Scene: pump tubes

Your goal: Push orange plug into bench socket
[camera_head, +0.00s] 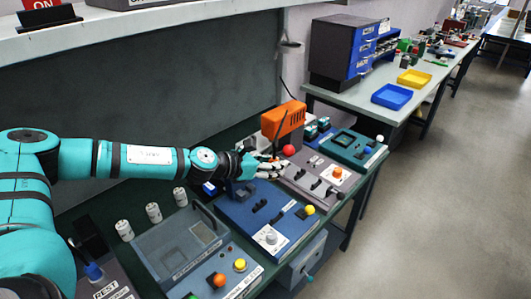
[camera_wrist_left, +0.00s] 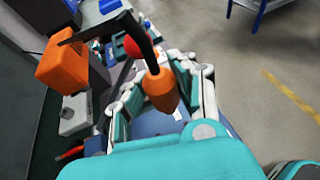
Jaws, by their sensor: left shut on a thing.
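In the left wrist view the orange plug (camera_wrist_left: 160,90) is a tapered orange body with a black cable running up from it. My left gripper (camera_wrist_left: 165,82) is shut on the plug, with a finger on each side. In the head view my left gripper (camera_head: 268,167) is over the bench, between the blue panel and the grey panel; its fingers mostly hide the plug there. I cannot pick out the bench socket for certain in either view. My right gripper is not in view.
An orange box (camera_head: 283,122) and a red ball (camera_head: 289,150) are just beyond my left gripper. A blue panel (camera_head: 240,215), a grey panel (camera_head: 318,180) and a teal panel (camera_head: 350,148) line the bench. White cylinders (camera_head: 153,212) stand below my left forearm. Open floor lies right.

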